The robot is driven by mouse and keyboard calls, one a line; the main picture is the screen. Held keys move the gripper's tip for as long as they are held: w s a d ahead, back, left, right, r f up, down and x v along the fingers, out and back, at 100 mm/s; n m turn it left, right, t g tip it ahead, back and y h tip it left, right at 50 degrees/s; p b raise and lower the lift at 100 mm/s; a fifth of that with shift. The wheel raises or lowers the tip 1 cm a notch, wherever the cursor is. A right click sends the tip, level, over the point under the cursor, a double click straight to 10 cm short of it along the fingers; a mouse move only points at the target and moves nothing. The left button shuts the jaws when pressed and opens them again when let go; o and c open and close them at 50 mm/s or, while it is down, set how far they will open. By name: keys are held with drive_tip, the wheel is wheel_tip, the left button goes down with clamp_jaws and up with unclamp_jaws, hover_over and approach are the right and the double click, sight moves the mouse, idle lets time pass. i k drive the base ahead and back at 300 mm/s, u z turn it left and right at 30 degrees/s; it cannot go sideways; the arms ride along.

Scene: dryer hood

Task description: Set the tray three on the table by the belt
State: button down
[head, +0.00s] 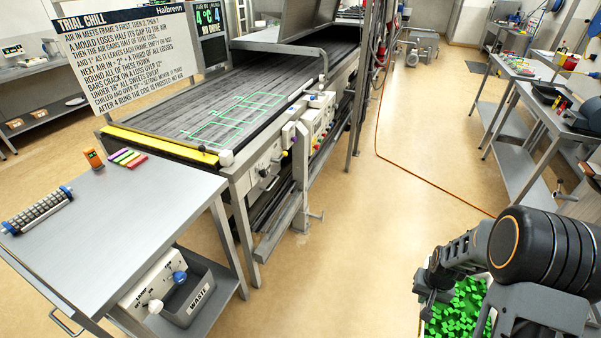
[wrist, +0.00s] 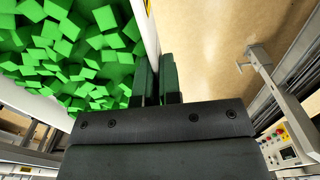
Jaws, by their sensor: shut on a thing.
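A white-walled tray full of green cubes (wrist: 40,106) hangs at my gripper (wrist: 155,78). The two dark fingers are shut on its side wall. In the head view the tray (head: 422,320) shows at the lower right, partly hidden by my arm and cut off by the picture's edge. My gripper (head: 431,287) is above its left side, over the floor. No number on the tray can be read. The steel table by the belt (head: 125,225) stands at the left, well apart from the tray. The belt (head: 240,88) runs behind it, with green outlines on it.
The table's middle and front are bare. A waste bin (head: 198,300) is on its lower shelf. An orange hose (head: 425,177) crosses the floor.

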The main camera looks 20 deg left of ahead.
sight(148, 203)
drive_tip(key=u, duration=1.25)
